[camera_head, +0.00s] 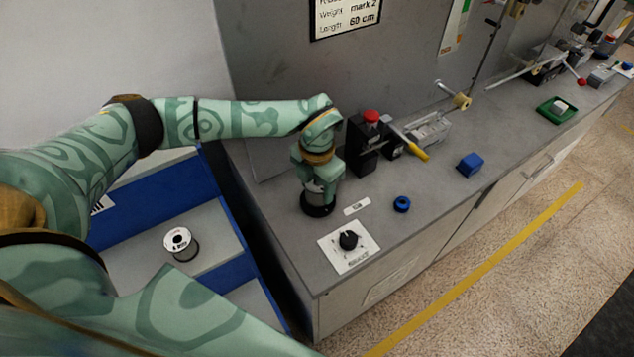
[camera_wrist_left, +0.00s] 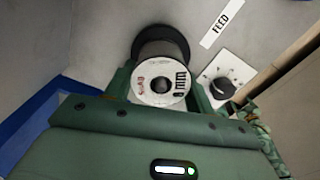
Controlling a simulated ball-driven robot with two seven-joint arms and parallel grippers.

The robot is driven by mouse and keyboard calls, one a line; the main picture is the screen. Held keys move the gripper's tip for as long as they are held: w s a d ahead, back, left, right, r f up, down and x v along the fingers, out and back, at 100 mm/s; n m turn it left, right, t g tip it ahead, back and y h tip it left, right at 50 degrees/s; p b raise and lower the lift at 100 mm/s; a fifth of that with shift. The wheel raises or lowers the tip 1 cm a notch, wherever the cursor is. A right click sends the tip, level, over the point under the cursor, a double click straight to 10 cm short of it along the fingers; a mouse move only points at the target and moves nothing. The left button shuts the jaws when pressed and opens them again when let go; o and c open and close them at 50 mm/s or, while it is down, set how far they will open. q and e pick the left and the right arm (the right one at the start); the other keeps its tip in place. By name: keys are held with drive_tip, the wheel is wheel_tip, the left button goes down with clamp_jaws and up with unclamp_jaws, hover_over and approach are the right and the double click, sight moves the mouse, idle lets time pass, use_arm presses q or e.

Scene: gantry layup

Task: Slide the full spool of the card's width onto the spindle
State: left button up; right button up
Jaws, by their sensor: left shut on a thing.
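My left gripper (camera_head: 320,184) is shut on a spool (camera_head: 318,209), held upright at the bench's near left end. The spool has black flanges, a grey wound body and a white label; in the left wrist view its labelled end (camera_wrist_left: 160,85) sits between the fingers, with "mm" readable and a dark centre hole. I cannot tell whether its lower flange touches the bench. No spindle is clearly visible at the spool. The card (camera_head: 345,14) is cut off at the top; "mark 2" and "60 cm" show, but no width. My right gripper is not in view.
Another white-labelled spool (camera_head: 178,243) stands on the blue-edged shelf unit. A dial plate (camera_head: 349,246), blue ring (camera_head: 402,204) and blue block (camera_head: 471,164) are on the bench. A black device with a red button (camera_head: 371,117) stands close right of the gripper.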

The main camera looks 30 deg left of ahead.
use_arm(q)
drive_tip(key=shift+f, duration=0.4)
drive_tip(key=o, duration=1.3)
drive_tip(key=shift+o, duration=0.2)
wheel_tip(320, 180, up, 16)
drive_tip(key=p, duration=0.1)
drive_tip(key=shift+r+p, duration=0.2)
drive_tip(key=shift+p, duration=0.2)
